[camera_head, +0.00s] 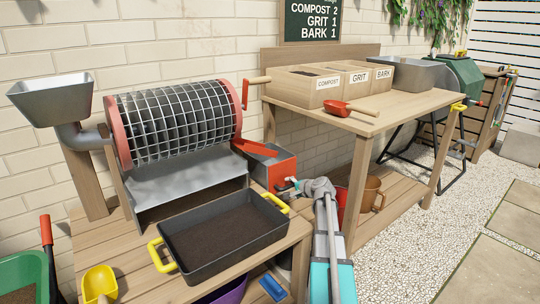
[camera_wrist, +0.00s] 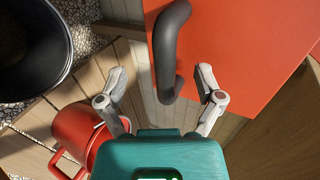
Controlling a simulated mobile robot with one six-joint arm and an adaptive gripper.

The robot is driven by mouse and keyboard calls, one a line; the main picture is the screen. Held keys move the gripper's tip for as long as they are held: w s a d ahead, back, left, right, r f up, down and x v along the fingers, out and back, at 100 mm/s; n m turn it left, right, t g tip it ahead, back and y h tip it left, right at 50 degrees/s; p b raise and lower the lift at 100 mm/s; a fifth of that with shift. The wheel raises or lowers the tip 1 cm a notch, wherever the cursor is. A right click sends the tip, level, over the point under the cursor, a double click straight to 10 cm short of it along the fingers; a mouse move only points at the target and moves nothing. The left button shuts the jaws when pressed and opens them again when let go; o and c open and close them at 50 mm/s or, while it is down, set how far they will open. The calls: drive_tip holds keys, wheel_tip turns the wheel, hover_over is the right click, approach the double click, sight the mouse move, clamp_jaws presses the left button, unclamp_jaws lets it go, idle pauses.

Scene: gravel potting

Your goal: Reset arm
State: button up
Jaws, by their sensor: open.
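My gripper (camera_head: 287,187) is in front of the orange-red bin (camera_head: 283,172) beside the sieve drum, with my arm coming up from the lower right. In the wrist view my gripper (camera_wrist: 160,103) is open and empty, its two fingers spread wide. The dark curved handle (camera_wrist: 171,50) on the bin's orange face (camera_wrist: 240,50) lies ahead, between the finger directions. The right fingertip appears close to that face; I cannot tell if it touches.
A dark tray of soil (camera_head: 225,260) with yellow handles stands on the left bench. The right table holds wooden boxes (camera_head: 303,99) and a red scoop (camera_head: 345,107). A red can (camera_wrist: 90,135) and a black bucket (camera_wrist: 62,70) lie below left of my gripper.

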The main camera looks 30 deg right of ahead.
drive_tip(key=p+v, duration=0.4)
drive_tip(key=v, duration=0.5)
idle(0.7)
idle(0.6)
